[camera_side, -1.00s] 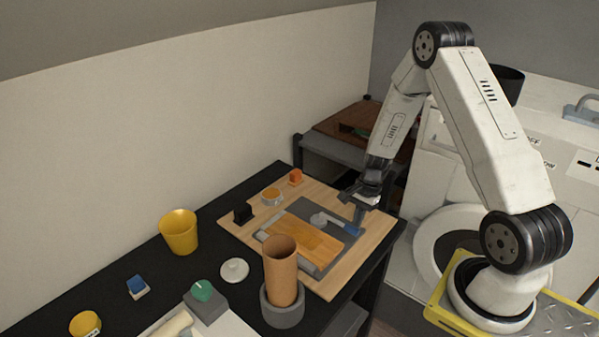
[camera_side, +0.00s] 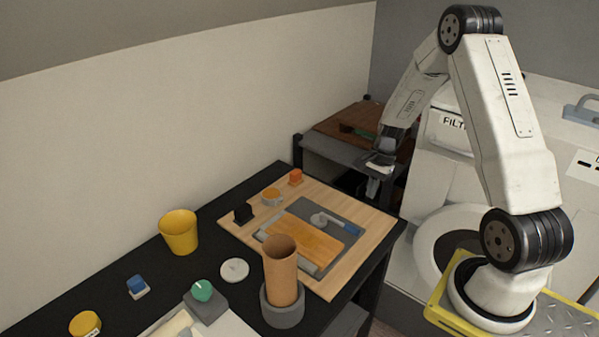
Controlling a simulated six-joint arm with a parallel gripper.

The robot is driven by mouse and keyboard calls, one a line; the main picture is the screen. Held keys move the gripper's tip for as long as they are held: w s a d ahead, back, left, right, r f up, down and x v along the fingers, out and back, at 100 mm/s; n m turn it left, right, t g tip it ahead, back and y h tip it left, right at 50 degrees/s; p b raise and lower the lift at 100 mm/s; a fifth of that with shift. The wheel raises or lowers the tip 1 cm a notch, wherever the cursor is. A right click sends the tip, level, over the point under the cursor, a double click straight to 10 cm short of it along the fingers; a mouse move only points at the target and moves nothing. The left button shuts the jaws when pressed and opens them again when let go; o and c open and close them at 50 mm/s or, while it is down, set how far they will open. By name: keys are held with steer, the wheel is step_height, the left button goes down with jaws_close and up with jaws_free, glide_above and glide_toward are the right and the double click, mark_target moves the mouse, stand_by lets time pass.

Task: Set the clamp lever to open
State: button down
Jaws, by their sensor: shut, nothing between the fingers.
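The clamp lever (camera_side: 343,227) has a grey round pivot and a blue handle end. It lies on a dark grey plate (camera_side: 345,212) on the light wooden board, with its blue end pointing right and a little toward the camera. An orange-brown wooden block (camera_side: 305,241) lies beside it on the same plate. My gripper (camera_side: 372,190) is shut and empty. It is raised above and behind the right edge of the board, apart from the lever. Its fingertips are small in this view.
A brown cylinder (camera_side: 281,268) stands in a grey ring holder at the board's front. A black block (camera_side: 243,212), an orange block (camera_side: 296,177) and a small orange-topped round piece (camera_side: 271,196) sit along the board's left side. A yellow cup (camera_side: 179,232) stands on the black table.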

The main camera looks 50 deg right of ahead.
steer(key=shift+v, duration=2.05)
steer(key=s+a+r+n+h, duration=0.1)
steer(key=s+a+r+n, duration=0.1)
steer(key=a+n, duration=0.4)
steer(key=s+a+r+n+t+h, duration=0.1)
steer(key=a+r+n, duration=0.1)
steer(key=a+n, duration=0.4)
steer(key=s+a+r+n+t+h, duration=0.1)
steer(key=a+n, duration=0.5)
steer(key=a, duration=0.6)
steer(key=shift+s+r, duration=0.5)
steer(key=shift+s, duration=0.3)
